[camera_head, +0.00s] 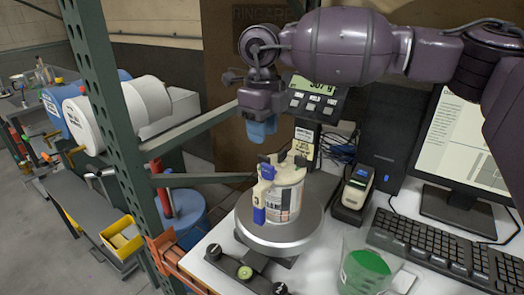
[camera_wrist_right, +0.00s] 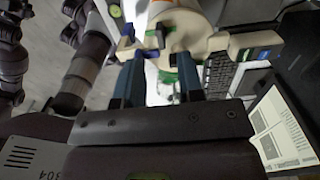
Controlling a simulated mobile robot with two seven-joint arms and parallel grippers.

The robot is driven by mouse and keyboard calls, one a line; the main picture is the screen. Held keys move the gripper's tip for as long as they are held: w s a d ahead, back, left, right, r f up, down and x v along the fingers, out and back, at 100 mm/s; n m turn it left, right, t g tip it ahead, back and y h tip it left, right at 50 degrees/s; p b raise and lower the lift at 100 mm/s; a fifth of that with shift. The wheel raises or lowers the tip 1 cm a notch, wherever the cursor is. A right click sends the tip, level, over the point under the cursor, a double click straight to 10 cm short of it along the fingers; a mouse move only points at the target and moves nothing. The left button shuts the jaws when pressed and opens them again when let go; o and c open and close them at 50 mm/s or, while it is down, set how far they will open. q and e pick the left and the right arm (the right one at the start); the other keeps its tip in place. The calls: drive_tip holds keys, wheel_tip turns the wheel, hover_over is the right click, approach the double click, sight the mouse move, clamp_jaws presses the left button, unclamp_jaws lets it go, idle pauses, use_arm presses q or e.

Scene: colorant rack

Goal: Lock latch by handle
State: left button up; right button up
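A paint can (camera_head: 284,202) with a cream lid fitting (camera_head: 288,170) stands upright on the round plate of a scale (camera_head: 300,232). The fitting has dark latch parts on top and a handle with a blue end (camera_head: 260,205) at the front left. My right gripper (camera_head: 261,130) is above the can, its blue fingers pointing down, apart from it in the head view. In the right wrist view my right gripper (camera_wrist_right: 160,80) has its fingers spread, with nothing visibly held. Beyond them is the lid fitting (camera_wrist_right: 180,28) with a dark latch piece (camera_wrist_right: 161,35). My left gripper cannot be made out.
A beaker of green liquid (camera_head: 368,268) stands right of the scale, near a keyboard (camera_head: 440,245) and monitor (camera_head: 470,150). A small yellow-and-black device (camera_head: 354,190) is behind. A green rack post (camera_head: 115,120) rises at left.

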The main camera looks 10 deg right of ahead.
sight(262, 155)
drive_tip(key=shift+f+p, duration=0.35)
drive_tip(key=shift+f, duration=2.8)
drive_tip(key=shift+c, duration=0.3)
clamp_jaws()
